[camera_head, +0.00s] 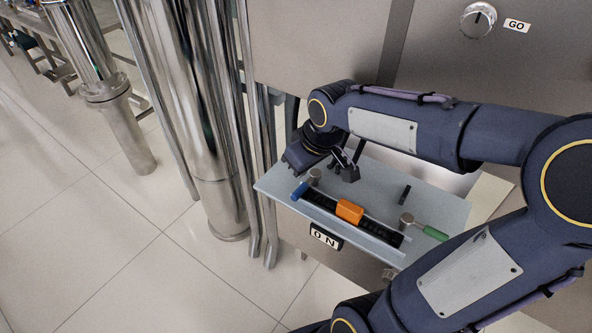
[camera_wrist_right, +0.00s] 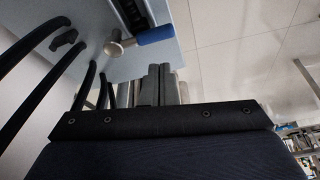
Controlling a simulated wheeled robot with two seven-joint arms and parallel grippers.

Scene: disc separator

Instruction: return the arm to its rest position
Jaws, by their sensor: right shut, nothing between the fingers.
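My right arm comes in from the right in the head view and folds back to the left. Its gripper (camera_head: 346,170) is above the back left part of a pale tray-like shelf (camera_head: 445,205), shut and empty. My left gripper is out of view.
A small dark piece (camera_head: 405,194) is on the shelf behind the strip. An ON label (camera_head: 325,238) is on the front. A steel panel with a round dial (camera_head: 478,20) stands behind.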

